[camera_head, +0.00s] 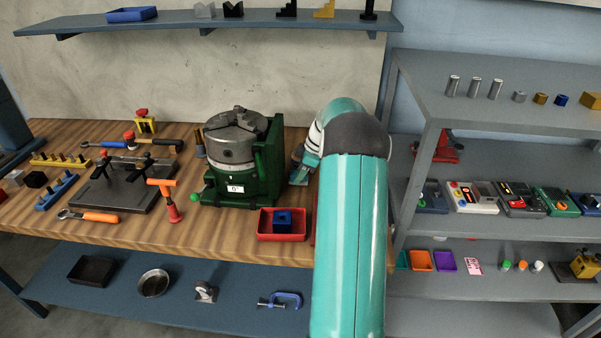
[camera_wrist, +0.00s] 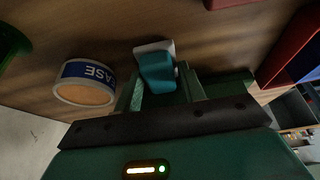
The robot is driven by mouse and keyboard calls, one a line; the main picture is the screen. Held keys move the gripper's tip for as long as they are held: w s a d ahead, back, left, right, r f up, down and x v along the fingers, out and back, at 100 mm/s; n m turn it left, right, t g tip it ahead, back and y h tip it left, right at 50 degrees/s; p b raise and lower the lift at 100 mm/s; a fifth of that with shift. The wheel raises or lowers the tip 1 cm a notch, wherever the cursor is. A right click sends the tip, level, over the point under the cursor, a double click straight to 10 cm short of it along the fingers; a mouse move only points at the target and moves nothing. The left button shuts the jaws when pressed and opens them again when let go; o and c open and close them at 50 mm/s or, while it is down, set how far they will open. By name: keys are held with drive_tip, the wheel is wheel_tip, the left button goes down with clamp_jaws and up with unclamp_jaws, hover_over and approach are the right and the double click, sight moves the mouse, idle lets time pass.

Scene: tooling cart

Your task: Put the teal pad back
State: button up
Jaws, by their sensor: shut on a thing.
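The teal pad (camera_wrist: 157,73) shows in the wrist view as a small teal block with a white part at its far end. It sits between the fingers of my gripper (camera_wrist: 162,92), which is shut on it, over the wooden bench top. In the head view my gripper (camera_head: 299,174) is at the bench just right of the green chuck stand, partly hidden by my arm. I cannot make out the pad there, nor tell whether it touches the bench.
A round tin (camera_wrist: 84,84) with a blue label lies beside my gripper. The green chuck stand (camera_head: 262,165) is close on the left. A red tray (camera_head: 282,237) holding a blue block is in front. A grey shelf rack (camera_head: 420,110) stands right.

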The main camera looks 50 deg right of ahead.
drive_tip(key=shift+f, duration=0.1)
drive_tip(key=o, duration=0.9)
drive_tip(key=shift+o, duration=0.2)
drive_tip(key=v, duration=1.2)
